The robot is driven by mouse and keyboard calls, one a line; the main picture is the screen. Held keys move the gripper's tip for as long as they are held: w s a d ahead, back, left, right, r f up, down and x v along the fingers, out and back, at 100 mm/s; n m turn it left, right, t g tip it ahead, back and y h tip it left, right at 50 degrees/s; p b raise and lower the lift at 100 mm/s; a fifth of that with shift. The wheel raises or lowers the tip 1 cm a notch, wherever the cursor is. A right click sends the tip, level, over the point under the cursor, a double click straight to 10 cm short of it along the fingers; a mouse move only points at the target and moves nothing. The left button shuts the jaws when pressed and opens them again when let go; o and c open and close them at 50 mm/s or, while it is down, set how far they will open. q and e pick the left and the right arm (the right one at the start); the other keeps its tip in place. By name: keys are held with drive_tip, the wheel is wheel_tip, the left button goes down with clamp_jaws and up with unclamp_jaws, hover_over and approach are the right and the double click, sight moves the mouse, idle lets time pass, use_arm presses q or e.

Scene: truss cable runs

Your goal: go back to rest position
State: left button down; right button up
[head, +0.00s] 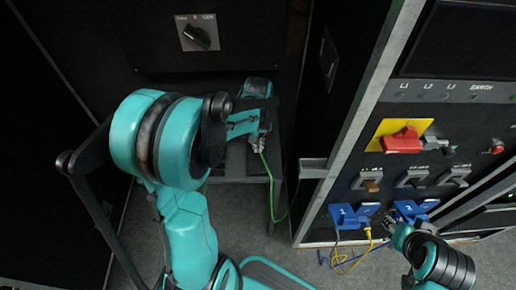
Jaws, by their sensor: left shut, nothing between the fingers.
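My left arm reaches in from the bottom left, and its left gripper (257,146) is shut at the black cabinet in the middle. A green cable (268,178) hangs down just below its fingertips; nothing shows held. My right arm comes in at the bottom right, and its right gripper (390,226) is beside the blue block marked 2 (408,209). Its fingers are small and partly hidden by the wrist, so I cannot tell whether they are open or touching the block.
Left of that stands a blue block marked 1 (344,214), with yellow and blue cables (346,259) trailing to the floor. The right panel carries a red switch (400,139) on a yellow plate. The left cabinet has a rotary knob (198,37). Grey floor lies between the cabinets.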

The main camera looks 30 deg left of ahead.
use_arm(q)
wheel_tip(320, 180, up, 5)
drive_tip(key=shift+r+p, duration=0.2)
drive_tip(key=shift+p, duration=0.6)
drive_tip(key=s+d+r+m+t, duration=0.6)
drive_tip(key=s+d+r+t, duration=0.1)
drive_tip(key=s+d, duration=0.3)
drive_tip(key=shift+s+d, duration=0.2)
drive_tip(key=shift+s, duration=0.1)
